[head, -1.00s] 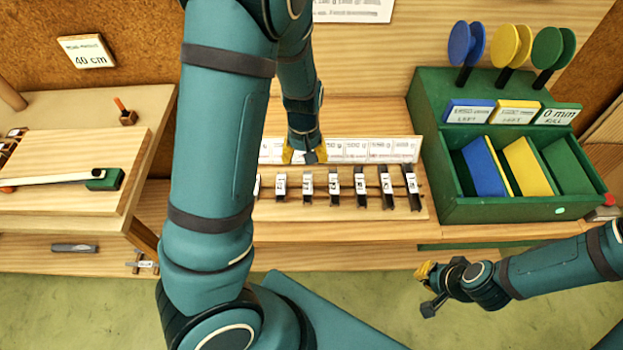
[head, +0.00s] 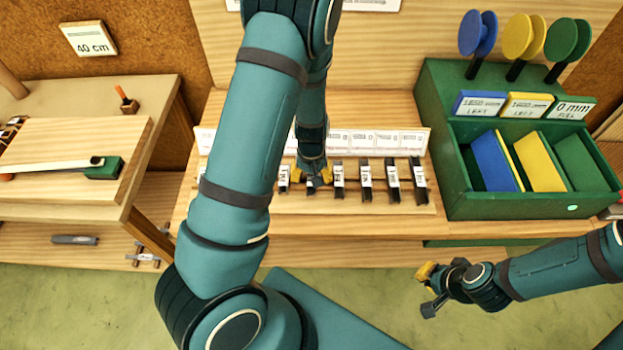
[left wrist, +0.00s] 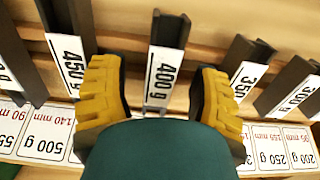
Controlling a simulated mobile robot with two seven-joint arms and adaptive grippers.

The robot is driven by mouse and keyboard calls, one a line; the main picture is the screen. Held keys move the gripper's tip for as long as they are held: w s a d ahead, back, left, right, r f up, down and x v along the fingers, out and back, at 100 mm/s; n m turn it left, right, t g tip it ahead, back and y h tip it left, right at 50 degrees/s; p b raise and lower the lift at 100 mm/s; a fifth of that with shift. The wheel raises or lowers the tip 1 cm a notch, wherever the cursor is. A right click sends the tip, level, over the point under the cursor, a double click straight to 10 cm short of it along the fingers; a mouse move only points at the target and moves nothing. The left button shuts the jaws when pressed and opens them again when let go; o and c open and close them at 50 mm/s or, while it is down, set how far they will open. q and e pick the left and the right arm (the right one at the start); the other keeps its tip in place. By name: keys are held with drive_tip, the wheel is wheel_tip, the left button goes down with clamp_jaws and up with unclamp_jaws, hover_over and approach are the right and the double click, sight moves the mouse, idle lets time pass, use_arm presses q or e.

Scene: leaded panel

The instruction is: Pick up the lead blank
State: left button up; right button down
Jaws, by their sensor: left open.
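Several dark grey lead blanks lie side by side in a wooden rack on the bench, each with a white weight label. My left gripper (head: 312,180) is low over this row in the head view and covers part of it. In the left wrist view its yellow-padded fingers (left wrist: 160,95) are apart, with the lead blank labelled 400 g (left wrist: 168,45) between them. Gaps show on both sides of that blank. The 450 g blank (left wrist: 70,40) is close beside one finger, the 350 g blank (left wrist: 245,60) beyond the other. My right gripper (head: 430,288) is empty, its fingers apart, over the floor.
A card strip (head: 375,142) with printed weights stands behind the row. A green box (head: 455,160) with blue, yellow and green dividers stands to the right. A side table (head: 150,100) with a wooden board is at the left. My left arm hides the row's left part.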

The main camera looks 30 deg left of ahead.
use_arm(q)
clamp_jaws()
idle(0.4)
